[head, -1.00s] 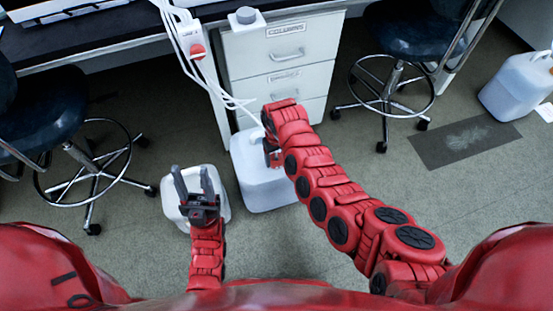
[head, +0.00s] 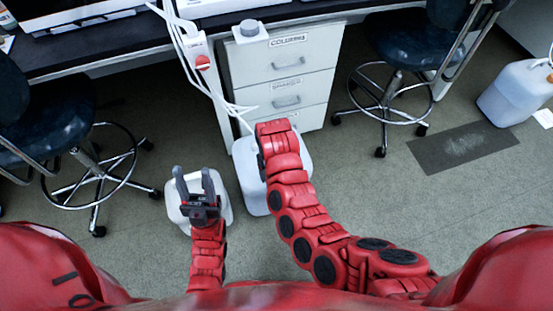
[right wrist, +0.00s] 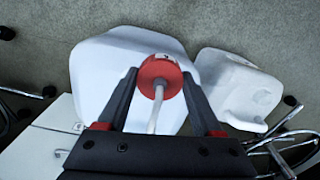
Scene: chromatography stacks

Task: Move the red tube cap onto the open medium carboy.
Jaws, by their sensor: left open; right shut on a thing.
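The red tube cap (right wrist: 160,66) sits between the fingertips of my right gripper (right wrist: 160,80), which is shut on it. A pale tube (right wrist: 155,112) runs from the cap. In the right wrist view the cap appears over the large white carboy (right wrist: 105,85); whether it touches it I cannot tell. A smaller white carboy (right wrist: 232,85) stands to its right. In the head view the large carboy (head: 250,190) is partly behind my right arm, which hides the cap. The smaller carboy (head: 174,205) is beneath my left gripper (head: 193,178), open and empty. The carboy mouths are hidden.
A white drawer unit (head: 280,75) stands under the dark bench behind the carboys. White tubes (head: 215,85) hang down from the bench. Stools stand left (head: 100,185) and right (head: 395,90). Another carboy (head: 513,92) stands far right.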

